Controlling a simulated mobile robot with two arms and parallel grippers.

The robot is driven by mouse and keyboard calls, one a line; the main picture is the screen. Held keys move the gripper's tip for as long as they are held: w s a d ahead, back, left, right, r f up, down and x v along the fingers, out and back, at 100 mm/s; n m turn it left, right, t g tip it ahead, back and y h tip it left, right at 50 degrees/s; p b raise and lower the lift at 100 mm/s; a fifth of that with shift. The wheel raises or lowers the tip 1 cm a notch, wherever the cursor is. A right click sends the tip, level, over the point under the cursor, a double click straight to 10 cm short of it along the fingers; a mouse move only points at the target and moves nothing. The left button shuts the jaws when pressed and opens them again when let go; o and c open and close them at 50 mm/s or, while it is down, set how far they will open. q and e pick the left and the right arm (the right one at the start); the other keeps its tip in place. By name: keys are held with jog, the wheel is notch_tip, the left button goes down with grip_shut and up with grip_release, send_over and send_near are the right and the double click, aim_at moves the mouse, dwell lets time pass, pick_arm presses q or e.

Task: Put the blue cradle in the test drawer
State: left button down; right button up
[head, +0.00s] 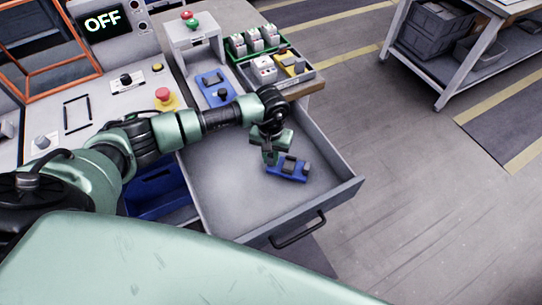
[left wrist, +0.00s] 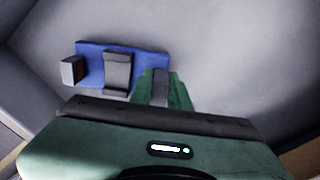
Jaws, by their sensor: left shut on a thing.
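The blue cradle (head: 288,168), a small blue plate with dark grey blocks on it, is inside the outline of the open grey drawer (head: 222,205), towards its front right. My left gripper (head: 270,156) reaches over the drawer from the left and is shut on the cradle at its left end. The left wrist view also shows the cradle (left wrist: 150,62), beyond my gripper's fingers (left wrist: 162,92), with the grey drawer floor behind it. I cannot tell whether the cradle touches the floor. The fingers hide part of it. My right gripper is not in view.
The rest of the drawer looks empty. Behind it on the bench are a blue plate with a black knob (head: 217,92), a green-edged tray (head: 241,52) and a button stand (head: 195,38). A blue bin (head: 160,190) sits left of the drawer. An emergency stop (head: 164,97) is nearby.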

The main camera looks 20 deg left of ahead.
pick_arm(q)
jog(key=c, duration=1.3)
grip_release()
notch_tip(320, 180, up, 8)
jog(key=shift+f+b, duration=0.1)
jog(key=shift+b, duration=0.3)
